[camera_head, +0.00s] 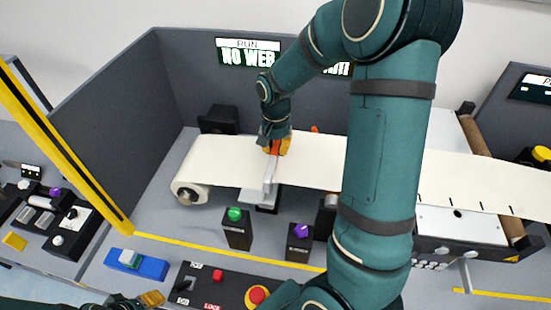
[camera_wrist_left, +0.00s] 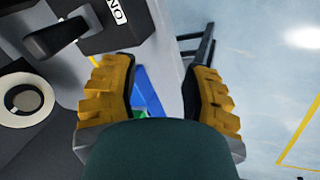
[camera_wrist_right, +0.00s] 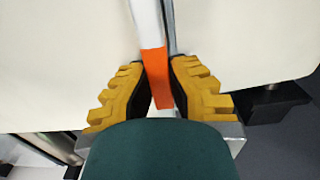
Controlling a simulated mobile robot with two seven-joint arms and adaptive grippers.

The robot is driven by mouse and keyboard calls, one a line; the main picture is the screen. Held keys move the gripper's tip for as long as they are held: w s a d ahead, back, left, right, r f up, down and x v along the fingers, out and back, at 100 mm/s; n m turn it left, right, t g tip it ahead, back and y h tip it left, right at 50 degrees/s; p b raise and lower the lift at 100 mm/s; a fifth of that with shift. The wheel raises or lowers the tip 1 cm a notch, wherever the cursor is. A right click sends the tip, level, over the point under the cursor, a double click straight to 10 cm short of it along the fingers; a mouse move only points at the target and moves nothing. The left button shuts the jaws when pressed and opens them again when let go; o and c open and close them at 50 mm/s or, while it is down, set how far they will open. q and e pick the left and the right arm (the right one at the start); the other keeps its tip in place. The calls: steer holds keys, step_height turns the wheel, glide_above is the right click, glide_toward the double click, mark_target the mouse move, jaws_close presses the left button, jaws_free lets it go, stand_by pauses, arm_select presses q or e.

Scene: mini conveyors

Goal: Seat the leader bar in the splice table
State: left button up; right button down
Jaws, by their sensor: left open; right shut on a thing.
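The leader bar, a pale bar with an orange grip (camera_wrist_right: 155,75), lies across the cream web (camera_head: 320,160) in the head view. My right gripper (camera_head: 275,148) is shut on its orange part, and the right wrist view shows the fingers (camera_wrist_right: 160,88) on both sides of it. The splice table (camera_head: 259,198) is the light grey metal piece under the bar's near end. I cannot tell whether the bar touches its seat. My left gripper (camera_head: 150,300) is open and empty at the bottom of the head view; its fingers stand apart in the left wrist view (camera_wrist_left: 165,90).
A web roll (camera_head: 190,192) lies at the left end. A green-button post (camera_head: 236,225) and a purple-knob post (camera_head: 299,240) stand in front. A blue tray (camera_head: 137,264) and a control panel with a red button (camera_head: 257,295) are nearer. My right arm hides the middle of the web.

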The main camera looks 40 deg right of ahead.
mark_target(276, 146)
steer(key=shift+f, duration=2.25)
steer(key=shift+f, duration=0.1)
steer(key=shift+f+b, duration=0.15)
steer(key=shift+b, duration=0.15)
steer(key=c, duration=1.1)
jaws_free()
steer(key=shift+c, duration=0.2)
steer(key=shift+r, duration=0.2)
step_height(276, 146, up, 12)
steer(key=shift+r+p, duration=0.1)
steer(key=shift+p, duration=0.5)
